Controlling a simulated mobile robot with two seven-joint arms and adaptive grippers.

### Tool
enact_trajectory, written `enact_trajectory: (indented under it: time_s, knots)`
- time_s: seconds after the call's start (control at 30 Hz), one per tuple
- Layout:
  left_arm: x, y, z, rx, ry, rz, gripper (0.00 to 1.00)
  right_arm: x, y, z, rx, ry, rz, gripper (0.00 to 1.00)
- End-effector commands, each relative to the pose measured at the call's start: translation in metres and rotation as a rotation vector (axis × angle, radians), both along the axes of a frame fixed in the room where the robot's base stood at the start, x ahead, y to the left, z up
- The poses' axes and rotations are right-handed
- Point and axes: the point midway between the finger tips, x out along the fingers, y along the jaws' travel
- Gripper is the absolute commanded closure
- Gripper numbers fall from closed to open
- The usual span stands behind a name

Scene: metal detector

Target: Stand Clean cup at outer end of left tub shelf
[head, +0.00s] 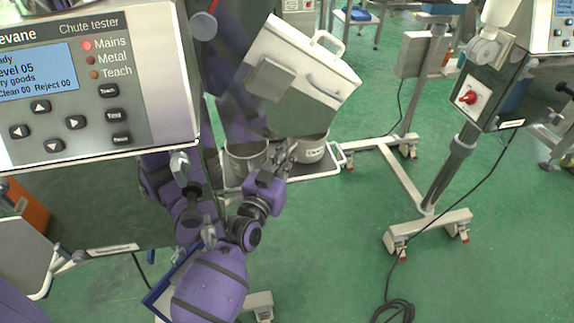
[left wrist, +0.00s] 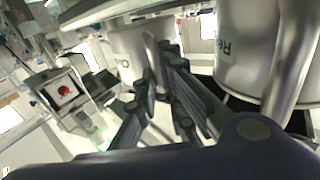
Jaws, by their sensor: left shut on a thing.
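A grey metal cup (head: 312,149), which I take for the Clean cup, is beneath the chute's lower edge in the head view. It also shows in the left wrist view (left wrist: 126,42). A second cup (head: 243,160), labelled "Re…" in the wrist view (left wrist: 238,55), stands to the left. My right gripper is out of view.
The tilted metal chute housing (head: 310,75) hangs close above the cups. The Chute tester panel (head: 70,85) fills the upper left. A wheeled stand (head: 425,200) with a red-switch box (head: 470,97) stands right, its cable on the green floor. Floor right of the shelf is open.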

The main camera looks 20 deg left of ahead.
Motion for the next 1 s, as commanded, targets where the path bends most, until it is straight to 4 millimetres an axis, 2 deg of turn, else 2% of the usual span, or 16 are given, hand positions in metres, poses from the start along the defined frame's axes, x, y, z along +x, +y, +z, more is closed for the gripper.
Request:
enact_trajectory:
  time_s: [0.03, 0.07, 0.43, 0.47, 0.6, 1.0]
  knots:
    - [-0.0029, -0.0027, -0.0152, -0.004, 0.011, -0.003, 1.00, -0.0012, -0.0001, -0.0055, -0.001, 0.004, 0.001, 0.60]
    - [-0.0030, -0.0027, -0.0167, -0.004, 0.011, -0.003, 1.00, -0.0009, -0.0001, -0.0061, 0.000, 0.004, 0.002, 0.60]
    - [-0.0032, -0.0029, -0.0182, -0.003, 0.008, -0.002, 1.00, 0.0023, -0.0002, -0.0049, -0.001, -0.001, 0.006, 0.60]
    - [-0.0034, -0.0030, -0.0195, -0.003, 0.010, -0.003, 0.90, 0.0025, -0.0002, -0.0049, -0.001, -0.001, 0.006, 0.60]
    - [-0.0034, -0.0030, -0.0188, -0.003, 0.009, -0.002, 0.72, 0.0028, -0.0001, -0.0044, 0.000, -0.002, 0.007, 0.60]
    - [-0.0071, -0.0025, -0.0150, -0.003, 0.010, -0.002, 0.72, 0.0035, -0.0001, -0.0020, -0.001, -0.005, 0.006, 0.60]
